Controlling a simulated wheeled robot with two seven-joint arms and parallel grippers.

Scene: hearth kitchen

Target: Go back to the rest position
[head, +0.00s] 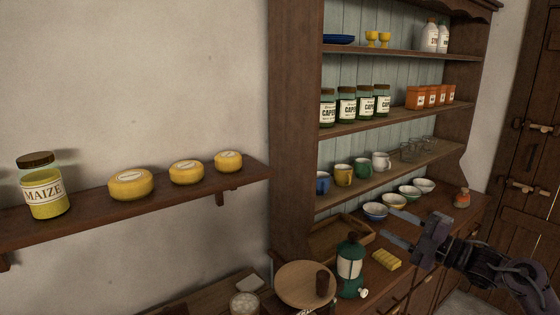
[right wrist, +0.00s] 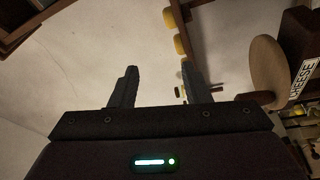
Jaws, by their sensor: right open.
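My right gripper (head: 402,229) comes in from the lower right of the head view, above the sideboard's counter and in front of the row of bowls. Its two fingers are apart with nothing between them. The right wrist view also shows the open, empty fingers (right wrist: 158,88), with pale wall behind them. My left gripper does not show in either view.
The dark wooden dresser (head: 295,120) holds jars, mugs and bowls on its shelves. A green lantern-like object (head: 350,268), a round wooden board (head: 305,284) and a yellow block (head: 387,260) stand below. A wall shelf (head: 85,218) carries a maize jar (head: 45,192) and yellow cheeses (head: 130,184).

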